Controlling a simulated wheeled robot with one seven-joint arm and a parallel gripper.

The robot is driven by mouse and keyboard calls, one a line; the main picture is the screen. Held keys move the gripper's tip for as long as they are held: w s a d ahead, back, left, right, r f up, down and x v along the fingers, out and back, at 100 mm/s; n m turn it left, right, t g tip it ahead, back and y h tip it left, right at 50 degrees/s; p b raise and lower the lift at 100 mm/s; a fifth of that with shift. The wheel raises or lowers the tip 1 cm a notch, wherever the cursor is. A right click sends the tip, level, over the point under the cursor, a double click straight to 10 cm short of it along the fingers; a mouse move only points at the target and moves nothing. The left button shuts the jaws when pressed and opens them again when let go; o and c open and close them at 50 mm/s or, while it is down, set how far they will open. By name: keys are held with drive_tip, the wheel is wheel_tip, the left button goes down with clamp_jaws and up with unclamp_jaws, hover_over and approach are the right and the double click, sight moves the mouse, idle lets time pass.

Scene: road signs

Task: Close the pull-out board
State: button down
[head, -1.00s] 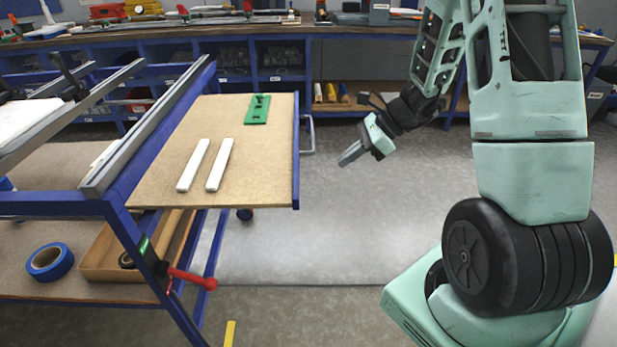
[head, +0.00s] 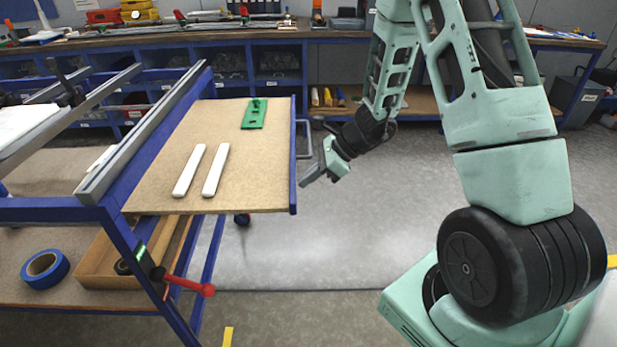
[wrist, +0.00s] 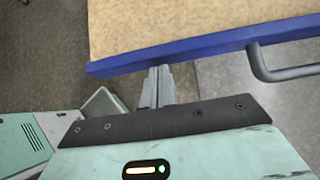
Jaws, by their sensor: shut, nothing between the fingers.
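The pull-out board (head: 240,150) is a brown panel with a blue edge, sticking out to the right from the blue-framed bench in the head view. A grey handle (head: 308,138) is on its outer blue edge. My gripper (head: 306,181) is shut and empty, just right of the board's outer edge and nearer than the handle. In the wrist view the gripper fingers (wrist: 157,74) point at the blue edge of the board (wrist: 190,52), very close to it. I cannot tell whether they touch. The handle (wrist: 275,70) is to the right there.
Two white bars (head: 202,170) and a green piece (head: 254,114) lie on the board. A red clamp handle (head: 190,284), a roll of blue tape (head: 45,269) and a wooden box (head: 100,268) are below.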

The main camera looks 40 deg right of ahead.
sight(168, 185)
drive_tip(key=w+a, duration=0.6)
drive_tip(key=a, duration=0.3)
drive_tip(key=w+a+p, duration=0.1)
drive_tip(key=w+a, duration=0.5)
drive_tip(key=a, duration=0.3)
drive_tip(key=w+a, duration=0.6)
drive_tip(key=a, duration=0.3)
drive_tip(key=shift+w+a+r, duration=0.1)
drive_tip(key=shift+w+a, duration=0.05)
drive_tip(key=shift+w, duration=0.05)
drive_tip(key=shift+a, duration=0.25)
